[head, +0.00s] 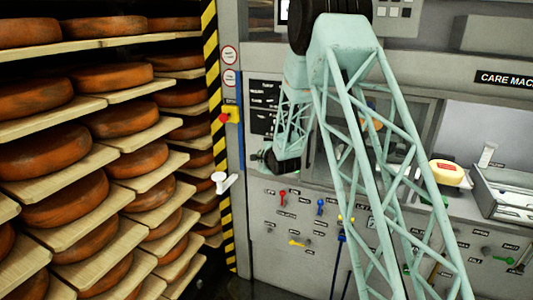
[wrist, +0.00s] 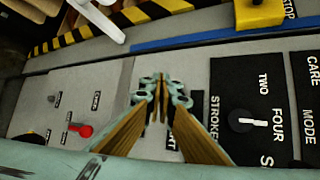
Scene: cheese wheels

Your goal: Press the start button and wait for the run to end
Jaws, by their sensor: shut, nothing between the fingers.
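My gripper (wrist: 160,84) shows in the wrist view with its two fingers together and nothing between them. Its tips are over the grey machine front, beside a black label plate (wrist: 200,110). A label ending in "T" is partly covered by the right finger. No start button can be made out; any button at the tips is hidden by the fingers. I cannot tell whether the tips touch the panel. In the head view my wrist is close to the machine front, and the fingers cannot be made out.
A yellow stop box (head: 231,114) is on the striped post. A white lever (head: 222,182) stands out below it. A red-knobbed lever (wrist: 82,130) and a selector knob (wrist: 247,121) flank my gripper. Cheese shelves (head: 85,150) fill the left. A cheese wheel (head: 447,172) sits at right.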

